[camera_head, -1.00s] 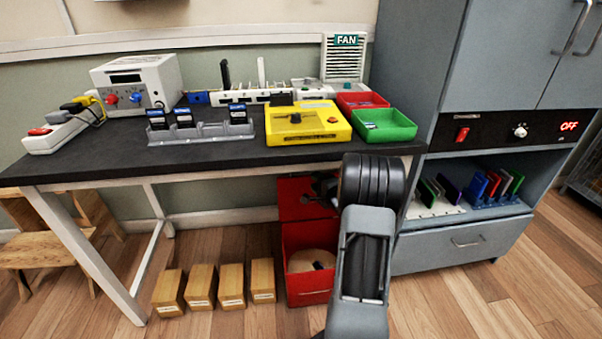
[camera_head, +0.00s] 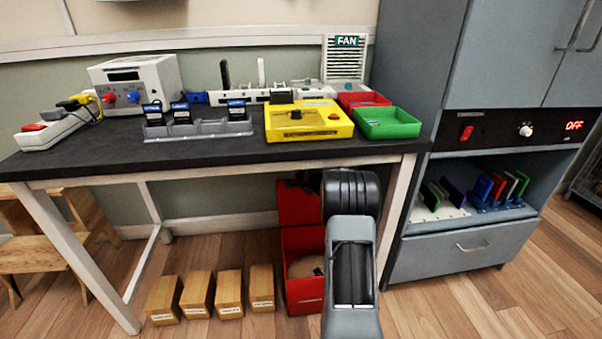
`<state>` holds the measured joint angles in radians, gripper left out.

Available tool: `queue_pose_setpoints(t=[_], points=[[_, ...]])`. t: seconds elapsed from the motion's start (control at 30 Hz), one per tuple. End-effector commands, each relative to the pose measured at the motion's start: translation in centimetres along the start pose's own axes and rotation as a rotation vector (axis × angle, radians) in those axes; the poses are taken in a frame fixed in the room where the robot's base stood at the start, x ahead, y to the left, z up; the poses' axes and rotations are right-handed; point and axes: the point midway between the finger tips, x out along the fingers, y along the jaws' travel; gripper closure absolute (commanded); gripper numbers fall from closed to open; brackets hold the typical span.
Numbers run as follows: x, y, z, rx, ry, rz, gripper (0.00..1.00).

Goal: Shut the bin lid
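The red bin (camera_head: 303,240) stands on the floor under the right part of the workbench. Its red lid (camera_head: 297,203) stands raised at the back, and the bin's mouth is open. A round tan thing (camera_head: 306,266) shows inside. My arm crosses in front of the bin's right side and hides part of the bin and lid. My gripper is hidden behind my arm, so I cannot see its fingers or whether it touches the lid.
The dark workbench top (camera_head: 80,160) overhangs the bin, with a white leg (camera_head: 398,210) to its right. Several wooden blocks (camera_head: 197,292) stand on the floor left of the bin. A grey cabinet (camera_head: 450,255) stands at the right. The floor in front is clear.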

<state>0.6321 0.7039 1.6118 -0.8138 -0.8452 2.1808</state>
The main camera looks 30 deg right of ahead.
Motion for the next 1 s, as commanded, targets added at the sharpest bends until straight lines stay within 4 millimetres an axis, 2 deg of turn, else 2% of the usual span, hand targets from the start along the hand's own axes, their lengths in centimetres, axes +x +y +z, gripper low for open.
queue_pose_setpoints(t=[0.07, 0.43, 0.8, 1.0], points=[[-0.01, 0.01, 0.01, 0.000, 0.000, 0.000, 0.65], [-0.02, 0.02, 0.02, 0.000, 0.000, 0.000, 1.00], [-0.03, 0.06, 0.38, 0.001, -0.001, 0.000, 1.00], [-0.04, 0.04, -0.12, 0.002, 0.007, 0.000, 1.00]])
